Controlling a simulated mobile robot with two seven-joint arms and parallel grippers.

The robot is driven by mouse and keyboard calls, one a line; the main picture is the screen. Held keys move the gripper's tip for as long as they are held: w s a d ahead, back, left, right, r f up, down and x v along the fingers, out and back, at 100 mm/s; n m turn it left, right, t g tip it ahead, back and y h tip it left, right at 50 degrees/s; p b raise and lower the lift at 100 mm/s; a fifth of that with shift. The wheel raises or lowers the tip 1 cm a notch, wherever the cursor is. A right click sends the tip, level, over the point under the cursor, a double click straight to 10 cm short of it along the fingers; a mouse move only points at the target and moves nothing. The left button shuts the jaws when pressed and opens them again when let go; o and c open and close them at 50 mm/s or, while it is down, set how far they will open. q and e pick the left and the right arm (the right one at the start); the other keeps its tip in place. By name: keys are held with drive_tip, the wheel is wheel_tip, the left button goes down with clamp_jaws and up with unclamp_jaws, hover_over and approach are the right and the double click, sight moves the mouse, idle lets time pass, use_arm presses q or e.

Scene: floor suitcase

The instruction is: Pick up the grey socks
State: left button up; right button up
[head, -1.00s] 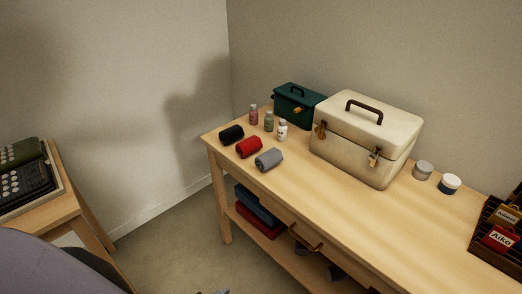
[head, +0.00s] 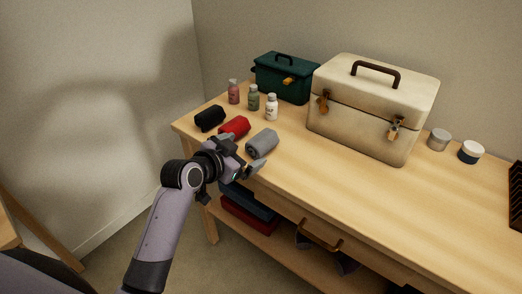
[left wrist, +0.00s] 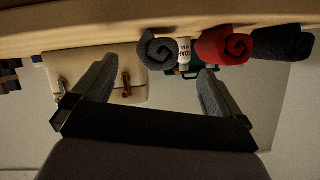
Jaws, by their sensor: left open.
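The grey socks (head: 263,143) are a rolled bundle near the front edge of the wooden table, to the right of the red roll (head: 235,127). My left gripper (head: 243,152) is open and empty at the table's front edge, just in front of the grey socks. In the left wrist view, which looks upside down, the grey socks (left wrist: 158,50) show ahead, between the two spread fingers (left wrist: 155,85), and apart from them. My right gripper does not show.
A black roll (head: 209,118) lies left of the red one. Small bottles (head: 272,107) stand behind the rolls. A cream case (head: 365,115) and a dark green box (head: 285,78) stand at the back. Two jars (head: 439,139) are right of the case. The table's front right is clear.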

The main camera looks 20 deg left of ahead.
sight(259, 142)
use_arm(q)
drive_tip(key=shift+w+d+r, duration=0.15)
drive_tip(key=shift+w+r, duration=0.05)
drive_tip(key=shift+w, duration=0.4)
drive_tip(key=shift+b+x, duration=0.65)
drive_tip(key=shift+x, duration=2.55)
drive_tip(key=shift+d, duration=0.15)
drive_tip(key=shift+s, duration=0.1)
drive_tip(key=c, duration=1)
